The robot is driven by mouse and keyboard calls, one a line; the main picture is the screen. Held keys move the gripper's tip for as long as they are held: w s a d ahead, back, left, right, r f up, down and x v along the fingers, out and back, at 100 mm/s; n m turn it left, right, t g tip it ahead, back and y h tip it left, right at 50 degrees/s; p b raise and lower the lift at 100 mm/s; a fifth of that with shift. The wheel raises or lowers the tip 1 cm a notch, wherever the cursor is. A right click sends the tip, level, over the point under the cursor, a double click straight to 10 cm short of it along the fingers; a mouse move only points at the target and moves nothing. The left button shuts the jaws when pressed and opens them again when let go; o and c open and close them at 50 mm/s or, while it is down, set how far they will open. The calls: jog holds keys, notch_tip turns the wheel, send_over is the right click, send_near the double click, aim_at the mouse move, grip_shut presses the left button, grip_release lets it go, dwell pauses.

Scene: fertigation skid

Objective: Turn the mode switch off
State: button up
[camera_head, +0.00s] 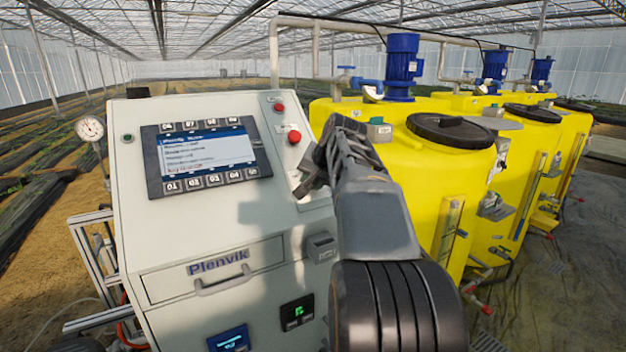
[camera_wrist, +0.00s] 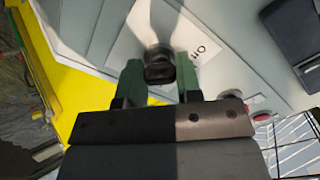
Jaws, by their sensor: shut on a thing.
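The mode switch is a dark knob (camera_wrist: 159,72) on a pale label plate (camera_wrist: 135,42) on the panel, in the wrist view. Short lettering is printed beside it, turned in this view and only partly readable. My gripper (camera_wrist: 159,80) has its two green fingertips on either side of the knob and is shut on it. In the head view my gripper (camera_head: 312,172) is at the right side of the cabinet's sloped face, and it hides the knob there. The knob's exact pointing direction cannot be told.
The grey cabinet (camera_head: 160,230) carries a screen (camera_head: 207,155), a red button (camera_head: 294,137), another red button (camera_head: 279,107) above it, and a drawer handle (camera_head: 222,284). Yellow tanks (camera_head: 425,190) stand close on the right of my arm.

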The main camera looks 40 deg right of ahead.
jog(key=o, duration=0.9)
jog(key=v, duration=1.4)
jog(key=shift+w, duration=0.1)
